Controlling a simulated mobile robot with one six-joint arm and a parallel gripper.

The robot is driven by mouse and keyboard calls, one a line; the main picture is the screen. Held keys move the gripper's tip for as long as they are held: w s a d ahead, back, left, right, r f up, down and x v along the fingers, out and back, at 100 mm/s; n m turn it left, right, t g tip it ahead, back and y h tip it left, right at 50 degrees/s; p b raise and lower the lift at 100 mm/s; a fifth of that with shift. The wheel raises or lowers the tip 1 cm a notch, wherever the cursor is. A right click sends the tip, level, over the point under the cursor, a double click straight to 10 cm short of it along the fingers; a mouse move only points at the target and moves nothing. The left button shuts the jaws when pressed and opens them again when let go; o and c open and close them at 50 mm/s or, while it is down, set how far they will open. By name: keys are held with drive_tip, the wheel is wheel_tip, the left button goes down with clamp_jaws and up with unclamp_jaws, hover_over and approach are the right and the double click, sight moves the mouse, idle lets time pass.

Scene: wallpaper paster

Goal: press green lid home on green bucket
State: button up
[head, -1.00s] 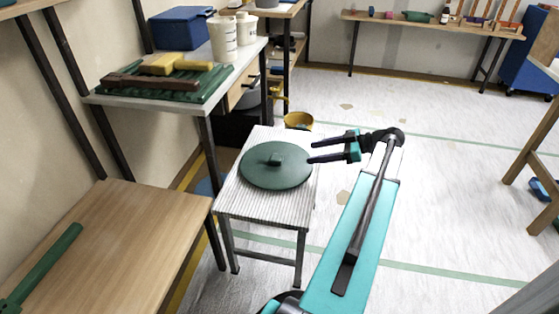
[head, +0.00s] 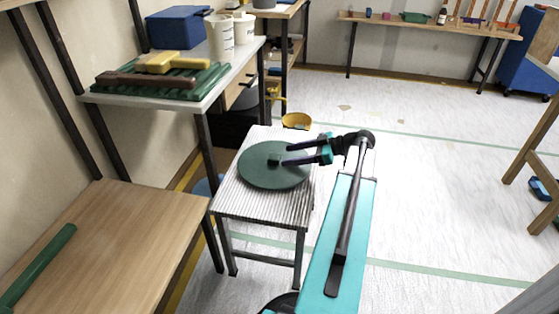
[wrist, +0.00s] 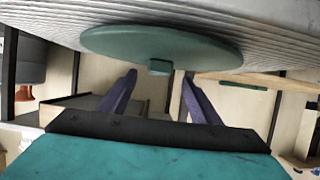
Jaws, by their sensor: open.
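The round green lid (head: 262,176) lies flat on a small striped stool (head: 270,207), with a small block-shaped knob (head: 274,159) at its middle. My gripper (head: 284,155) is open over the lid's right half, its fingertips just right of the knob. In the wrist view the lid (wrist: 110,42) appears at the top, and its knob (wrist: 160,66) lines up with the gap between the fingertips of my gripper (wrist: 158,75). I cannot tell whether the fingers touch the knob. I see no green bucket that I can make out.
A workbench (head: 225,87) behind left holds a green ribbed mat, brushes, white tubs (head: 220,38) and a blue box (head: 179,28). A wooden table (head: 120,235) at left bears a green bar (head: 40,265).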

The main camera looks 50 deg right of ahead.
sight(278, 156)
drive_tip(key=shift+w, duration=0.1)
drive_tip(key=shift+b+x, duration=1.2)
drive_tip(key=shift+x, duration=1.3)
drive_tip(key=shift+w+r, duration=0.1)
drive_tip(key=shift+c, duration=0.5)
drive_tip(key=c, duration=1.1)
